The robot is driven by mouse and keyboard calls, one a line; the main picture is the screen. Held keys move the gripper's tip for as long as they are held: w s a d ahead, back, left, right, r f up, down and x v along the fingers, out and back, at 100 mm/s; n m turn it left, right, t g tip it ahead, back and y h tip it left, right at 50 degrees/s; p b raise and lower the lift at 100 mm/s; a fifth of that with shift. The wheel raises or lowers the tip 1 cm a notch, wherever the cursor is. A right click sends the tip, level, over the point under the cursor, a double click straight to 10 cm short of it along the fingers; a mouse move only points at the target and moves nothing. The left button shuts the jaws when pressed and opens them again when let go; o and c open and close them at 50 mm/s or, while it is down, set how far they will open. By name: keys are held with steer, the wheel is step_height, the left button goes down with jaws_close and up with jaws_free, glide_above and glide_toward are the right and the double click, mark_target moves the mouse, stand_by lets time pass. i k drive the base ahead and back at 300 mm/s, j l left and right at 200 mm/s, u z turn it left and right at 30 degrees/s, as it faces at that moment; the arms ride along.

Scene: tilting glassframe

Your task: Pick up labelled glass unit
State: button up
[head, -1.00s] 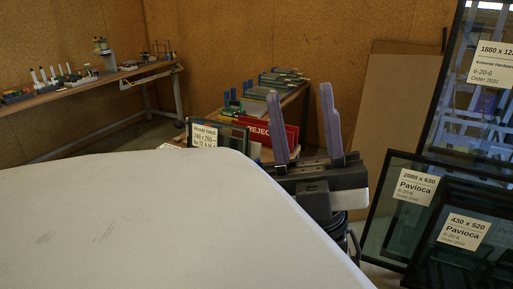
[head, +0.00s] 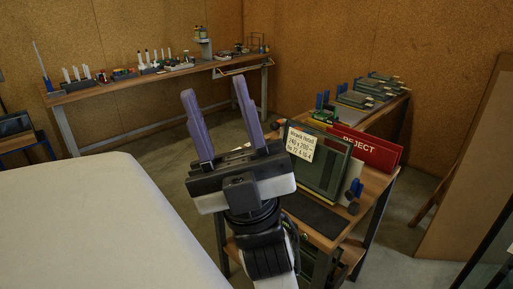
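A small dark glass unit (head: 331,169) with a cream label (head: 301,143) at its upper left stands nearly upright on a low wooden bench, in the head view right of centre. The label reads roughly "240 x 200". My gripper (head: 220,119) is in front and to the left of it, with its two purple fingers pointing up and spread apart. Nothing is between the fingers. The gripper body overlaps the unit's left side in the picture, and I cannot tell how far apart they are in depth.
A red REJECT sign (head: 368,149) stands behind the glass unit. Further panes (head: 371,92) lie along the bench (head: 390,178). A white-grey surface (head: 95,230) fills the lower left. A long workbench (head: 125,92) with tools lines the back wall. Floor (head: 165,165) shows between the benches.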

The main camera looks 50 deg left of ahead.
mark_target(320, 159)
steer(key=u, duration=1.1)
